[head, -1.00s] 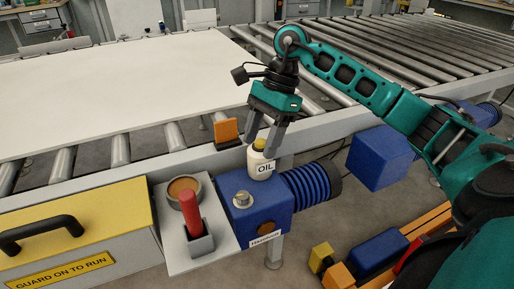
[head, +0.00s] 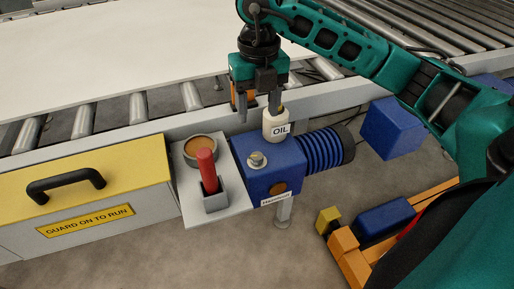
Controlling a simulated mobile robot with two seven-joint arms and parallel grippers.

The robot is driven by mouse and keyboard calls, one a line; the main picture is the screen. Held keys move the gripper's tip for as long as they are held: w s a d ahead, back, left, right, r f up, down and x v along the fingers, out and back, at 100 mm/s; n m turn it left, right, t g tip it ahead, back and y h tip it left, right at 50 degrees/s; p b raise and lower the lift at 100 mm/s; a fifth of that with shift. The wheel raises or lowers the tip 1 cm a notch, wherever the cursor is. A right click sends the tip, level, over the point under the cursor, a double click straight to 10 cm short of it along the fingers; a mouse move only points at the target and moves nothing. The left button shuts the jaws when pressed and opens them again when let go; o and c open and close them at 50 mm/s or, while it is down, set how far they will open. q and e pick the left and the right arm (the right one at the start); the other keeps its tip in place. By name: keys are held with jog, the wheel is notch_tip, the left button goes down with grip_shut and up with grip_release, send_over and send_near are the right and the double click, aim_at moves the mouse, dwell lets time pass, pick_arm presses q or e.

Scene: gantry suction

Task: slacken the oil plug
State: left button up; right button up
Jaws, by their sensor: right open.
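The oil plug (head: 257,160) is a silver hex-headed plug on top of the blue gearbox (head: 250,180). It stands in its seat, uncovered. My right gripper (head: 259,114) is open and empty, pointing down, behind and above the plug and apart from it. One finger is left of the white OIL bottle (head: 276,126); the other overlaps the bottle's top in the picture, and I cannot tell whether they touch. The bottle stands upright at the back of the gearbox. My left gripper is not in view.
A red-handled lever (head: 206,168) and a round brown-filled cup (head: 201,149) stand left of the gearbox. A ribbed blue motor (head: 325,150) is on its right. A yellow guard box (head: 90,175) with a black handle lies at left. The conveyor runs behind.

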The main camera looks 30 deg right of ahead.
aim_at(257, 155)
jog(key=shift+m, duration=0.6)
notch_tip(257, 155, down, 11)
jog(key=shift+a+f+b, duration=0.1)
jog(key=shift+f+b, duration=0.1)
jog(key=shift+b, duration=0.85)
jog(key=shift+f, duration=0.75)
jog(key=c, duration=1.1)
